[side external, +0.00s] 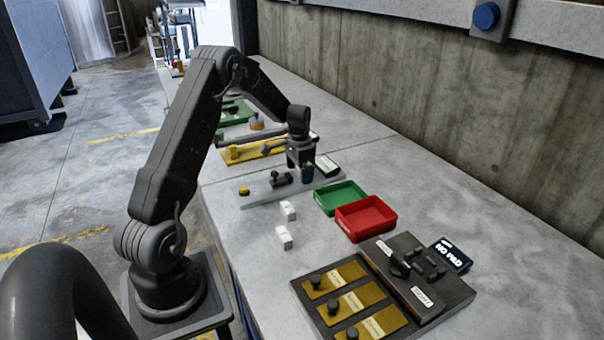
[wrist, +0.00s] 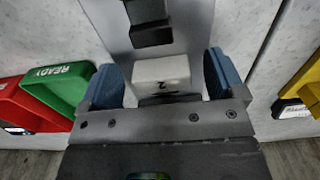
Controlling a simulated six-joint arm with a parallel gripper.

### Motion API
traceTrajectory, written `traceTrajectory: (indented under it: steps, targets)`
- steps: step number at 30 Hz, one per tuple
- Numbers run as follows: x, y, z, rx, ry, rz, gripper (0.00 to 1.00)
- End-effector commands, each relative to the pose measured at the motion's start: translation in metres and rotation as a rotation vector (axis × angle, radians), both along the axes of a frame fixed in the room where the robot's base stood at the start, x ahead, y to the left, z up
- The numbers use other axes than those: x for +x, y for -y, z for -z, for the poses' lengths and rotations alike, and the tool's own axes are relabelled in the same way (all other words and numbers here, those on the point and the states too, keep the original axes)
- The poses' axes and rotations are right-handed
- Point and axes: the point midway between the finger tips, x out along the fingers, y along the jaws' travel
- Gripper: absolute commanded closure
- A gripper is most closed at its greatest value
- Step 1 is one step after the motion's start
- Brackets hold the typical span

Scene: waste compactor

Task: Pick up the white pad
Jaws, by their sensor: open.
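A white block-shaped pad (wrist: 162,72) with a dark mark like a "2" shows between my fingers in the wrist view. It is over the grey plate. My gripper (wrist: 163,80) is open, with one blue finger on each side of the pad and a small gap at each side. In the side view my gripper (side external: 300,172) is low over the back part of the grey plate (side external: 256,195). There the pad is not clearly seen behind the fingers. A dark piece with a white top (side external: 327,165) lies just right of them; I cannot tell if it is the same thing.
A green tray (side external: 340,197) and a red tray (side external: 366,218) stand close on the right. Two small white blocks (side external: 288,210) (side external: 284,237) lie in front. A black handle (side external: 280,180) sits on the plate. A yellow plate (side external: 254,151) is behind. A dark panel (side external: 420,280) is in front.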

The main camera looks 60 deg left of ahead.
Motion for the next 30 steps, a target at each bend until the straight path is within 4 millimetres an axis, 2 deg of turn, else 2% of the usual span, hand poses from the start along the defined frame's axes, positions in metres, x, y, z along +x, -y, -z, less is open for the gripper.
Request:
traceTrajectory:
  steps: [6,24,30]
  targets:
    - [0.0000,-0.0003,0.0003,0.001,0.001,-0.001,0.13]
    - [0.0002,-0.0003,-0.0002,0.001,0.001,-0.001,0.69]
    - [0.0002,-0.0004,-0.0009,0.001,0.001,-0.001,0.69]
